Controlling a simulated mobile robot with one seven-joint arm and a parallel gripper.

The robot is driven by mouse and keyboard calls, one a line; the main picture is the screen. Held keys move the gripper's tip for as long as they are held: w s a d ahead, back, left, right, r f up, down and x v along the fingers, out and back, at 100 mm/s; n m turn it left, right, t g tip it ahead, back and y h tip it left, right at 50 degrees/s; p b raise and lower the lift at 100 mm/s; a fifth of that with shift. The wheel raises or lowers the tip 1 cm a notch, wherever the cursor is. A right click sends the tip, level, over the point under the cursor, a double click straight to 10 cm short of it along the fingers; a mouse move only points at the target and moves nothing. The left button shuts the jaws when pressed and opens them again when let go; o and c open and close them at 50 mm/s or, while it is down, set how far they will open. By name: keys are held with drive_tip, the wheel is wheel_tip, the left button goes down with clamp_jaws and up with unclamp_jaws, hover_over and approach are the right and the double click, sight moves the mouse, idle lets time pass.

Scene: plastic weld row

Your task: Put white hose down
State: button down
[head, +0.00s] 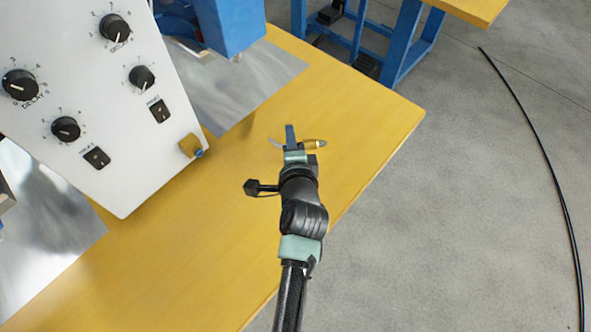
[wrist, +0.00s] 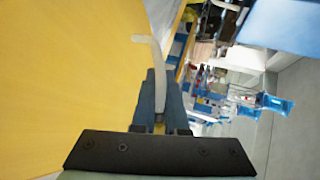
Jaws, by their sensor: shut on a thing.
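My gripper (head: 290,136) is over the yellow tabletop near its right edge. In the wrist view, my gripper (wrist: 160,100) is shut on the white hose (wrist: 158,62), a thin, pale, bent piece that sticks out beyond the fingertips. In the head view, a short pale end of the white hose (head: 276,142) shows left of the fingers. A brass-coloured fitting (head: 314,144) shows just right of them; I cannot tell if it is joined to the hose. The fingers hide the hose's middle. I cannot tell how high it is above the table.
The yellow table (head: 370,125) is clear around my gripper. A white control panel with black knobs (head: 95,80) stands at left, with a blue machine part (head: 235,25) behind it. A black cable (head: 548,160) lies on the grey floor at right.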

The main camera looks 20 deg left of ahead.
wheel_tip(320, 180, down, 7)
drive_tip(key=b, duration=0.5)
drive_tip(key=shift+r, duration=0.1)
drive_tip(key=c, duration=1.1)
unclamp_jaws()
drive_tip(key=shift+p+v, duration=1.85)
drive_tip(key=shift+v, duration=2.2)
wheel_tip(320, 180, up, 7)
drive_tip(key=s+d+p, duration=0.1)
drive_tip(key=s+p, duration=0.1)
drive_tip(key=p, duration=0.4)
drive_tip(key=shift+s+p, duration=0.2)
drive_tip(key=shift+p, duration=0.2)
